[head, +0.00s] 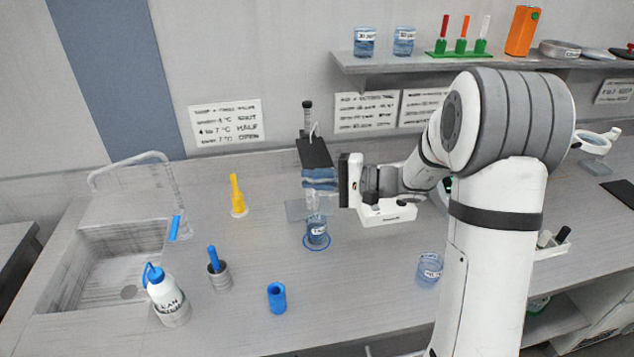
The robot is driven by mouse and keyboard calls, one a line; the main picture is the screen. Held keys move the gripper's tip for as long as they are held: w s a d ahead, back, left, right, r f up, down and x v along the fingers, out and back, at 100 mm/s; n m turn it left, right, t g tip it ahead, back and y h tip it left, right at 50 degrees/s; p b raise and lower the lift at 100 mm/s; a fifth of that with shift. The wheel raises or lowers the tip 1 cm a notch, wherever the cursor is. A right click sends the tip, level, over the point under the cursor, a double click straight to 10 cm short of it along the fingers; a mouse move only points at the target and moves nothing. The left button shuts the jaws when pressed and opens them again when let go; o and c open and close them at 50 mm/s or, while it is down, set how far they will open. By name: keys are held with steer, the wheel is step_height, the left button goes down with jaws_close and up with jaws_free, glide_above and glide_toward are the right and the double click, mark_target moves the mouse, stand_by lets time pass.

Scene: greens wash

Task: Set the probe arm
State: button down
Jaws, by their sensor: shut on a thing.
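The probe stand (315,152) stands mid-bench, with a dark upper part and a thin post rising behind it. A blue-and-grey banded piece, which looks like the probe arm (319,180), sits below the dark part. A clear probe-like part hangs under it, above or in a labelled beaker (317,232) of blue liquid; I cannot tell which. The beaker stands on a blue ring. My gripper (342,182) reaches in from the right and is shut at the right side of the banded piece, apparently on the probe arm. The fingertips are partly hidden.
A yellow tool (237,196), a blue-handled tool in a grey cup (218,270), a blue cylinder (277,298) and a wash bottle (163,286) stand left, near the sink (115,265). Another beaker (429,269) stands right. A shelf (400,62) hangs behind. The front middle is clear.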

steer(key=c, duration=1.5)
jaws_free()
steer(key=shift+r, duration=0.15)
steer(key=b+v, duration=0.2)
steer(key=v, duration=0.5)
steer(key=shift+s+d+b, duration=0.1)
steer(key=shift+d+b, duration=0.2)
steer(key=shift+d, duration=0.1)
steer(key=s+f+n+g+h, duration=0.3)
steer(key=s+h, duration=0.8)
steer(key=s, duration=0.9)
steer(key=s+d+t+h, duration=0.1)
steer(key=d+h, duration=0.1)
steer(key=s+d+n+t+h, duration=0.1)
steer(key=s+d, duration=0.1)
steer(key=s+d+t+h, duration=0.1)
steer(key=d+h, duration=0.1)
steer(key=d, duration=0.1)
steer(key=shift+s+d+f+n+h, duration=0.1)
steer(key=shift+s+d+n+h, duration=0.05)
steer(key=shift+n+h, duration=0.15)
